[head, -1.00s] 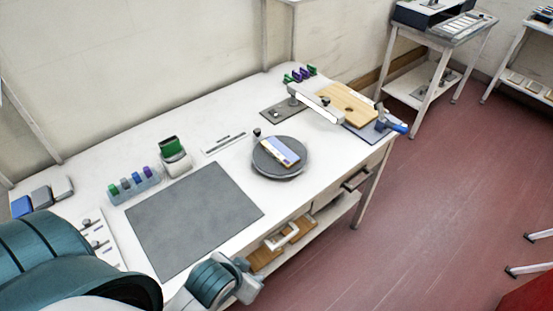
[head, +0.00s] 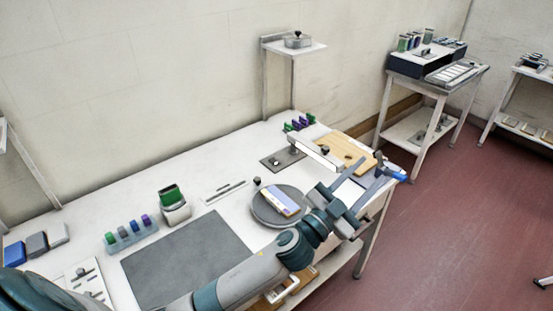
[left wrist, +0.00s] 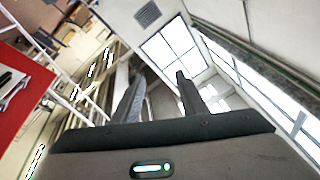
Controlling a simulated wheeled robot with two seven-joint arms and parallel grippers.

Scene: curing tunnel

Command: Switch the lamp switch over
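My left gripper (head: 368,170) is over the right end of the white workbench (head: 110,182), near the wooden board, with its fingers apart and nothing between them. I cannot make out for sure which thing is the lamp switch. A white panel with small knobs (head: 86,283) lies at the bench's left end, far from the gripper. A dark box-shaped unit (head: 412,66) stands on the far table. My right gripper is not in view.
A round grey turntable (head: 262,212) carries a pale block. A wooden board (head: 345,145), a white bar (head: 318,153), a grey mat (head: 185,260) and a rack of coloured pieces (head: 130,236) are on the bench. Red floor (head: 430,230) is free at right.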

